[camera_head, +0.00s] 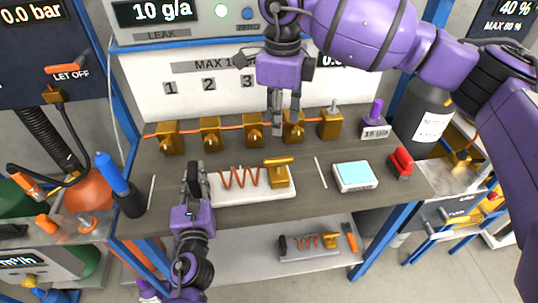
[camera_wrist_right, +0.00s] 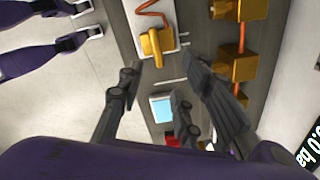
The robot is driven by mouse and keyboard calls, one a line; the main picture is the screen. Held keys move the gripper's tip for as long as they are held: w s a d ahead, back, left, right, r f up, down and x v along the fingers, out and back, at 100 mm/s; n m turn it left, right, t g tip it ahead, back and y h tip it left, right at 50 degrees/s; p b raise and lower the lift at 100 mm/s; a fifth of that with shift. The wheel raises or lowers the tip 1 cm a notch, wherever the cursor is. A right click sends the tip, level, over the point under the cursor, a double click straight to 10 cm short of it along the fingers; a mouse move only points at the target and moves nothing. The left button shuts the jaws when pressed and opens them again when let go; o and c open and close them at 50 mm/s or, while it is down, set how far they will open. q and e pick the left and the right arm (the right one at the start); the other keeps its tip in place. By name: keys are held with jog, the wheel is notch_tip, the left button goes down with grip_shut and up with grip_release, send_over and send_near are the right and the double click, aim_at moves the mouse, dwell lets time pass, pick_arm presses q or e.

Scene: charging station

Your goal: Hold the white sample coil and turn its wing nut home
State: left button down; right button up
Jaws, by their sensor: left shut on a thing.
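The white sample coil is a white plate (camera_head: 240,192) with an orange coil (camera_head: 238,178) and a brass block at its right end, lying on the grey bench. A brass wing nut (camera_head: 278,161) sits on that block; it also shows in the right wrist view (camera_wrist_right: 153,42). My left gripper (camera_head: 196,176) is shut on the plate's left end, which its fingers partly hide. My right gripper (camera_head: 285,130) is open and empty, pointing down above the bench, behind the wing nut and near the brass row. Its spread fingers show in the right wrist view (camera_wrist_right: 162,67), apart from the nut.
A row of brass blocks (camera_head: 210,133) joined by orange tube stands behind the coil. A blue-topped box (camera_head: 355,176) and a red item (camera_head: 401,162) lie to the right; a blue-handled tool (camera_head: 112,173) stands left. Another coil (camera_head: 309,246) lies on the lower shelf.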

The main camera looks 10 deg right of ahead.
aim_at(279, 158)
jog(key=f+n, duration=0.1)
jog(key=f, duration=0.3)
jog(key=f+n, duration=0.2)
jog(key=f, duration=0.1)
jog(key=f+n, duration=0.2)
jog(key=f, duration=0.2)
jog(key=shift+s+f, duration=0.2)
jog(key=shift+f, duration=0.1)
jog(key=shift+c, duration=0.5)
grip_shut()
